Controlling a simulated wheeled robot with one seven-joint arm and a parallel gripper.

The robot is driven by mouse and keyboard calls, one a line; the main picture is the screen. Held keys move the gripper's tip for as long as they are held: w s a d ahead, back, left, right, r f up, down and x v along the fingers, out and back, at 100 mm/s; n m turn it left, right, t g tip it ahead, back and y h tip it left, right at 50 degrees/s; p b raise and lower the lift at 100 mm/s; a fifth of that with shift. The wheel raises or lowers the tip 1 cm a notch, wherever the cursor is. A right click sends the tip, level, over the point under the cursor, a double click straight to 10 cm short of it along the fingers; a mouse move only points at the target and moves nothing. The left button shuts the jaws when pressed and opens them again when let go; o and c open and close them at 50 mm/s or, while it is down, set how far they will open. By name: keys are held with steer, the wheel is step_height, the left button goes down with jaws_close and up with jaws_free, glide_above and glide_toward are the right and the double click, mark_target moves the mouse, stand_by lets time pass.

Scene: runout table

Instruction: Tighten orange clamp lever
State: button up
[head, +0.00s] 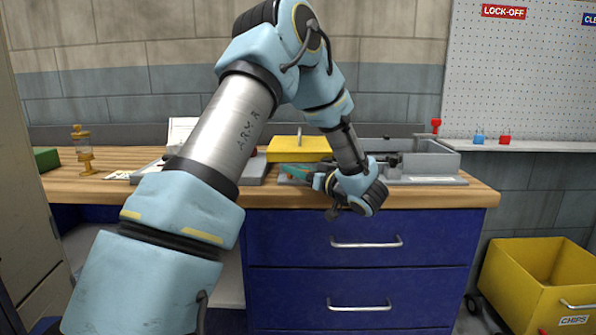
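I cannot make out an orange clamp lever for certain. A small orange-brown spot shows beside a teal part on the bench, just left of my wrist, but it is too small to identify.
A yellow block (298,148) and a grey open tray (432,158) stand behind my wrist. A brass-coloured fitting (83,150) stands at the bench's left. Blue drawers (360,274) are below the bench, and a yellow chip bin (540,275) is at the floor right.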

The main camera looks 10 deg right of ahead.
jaws_close()
stand_by(1.2)
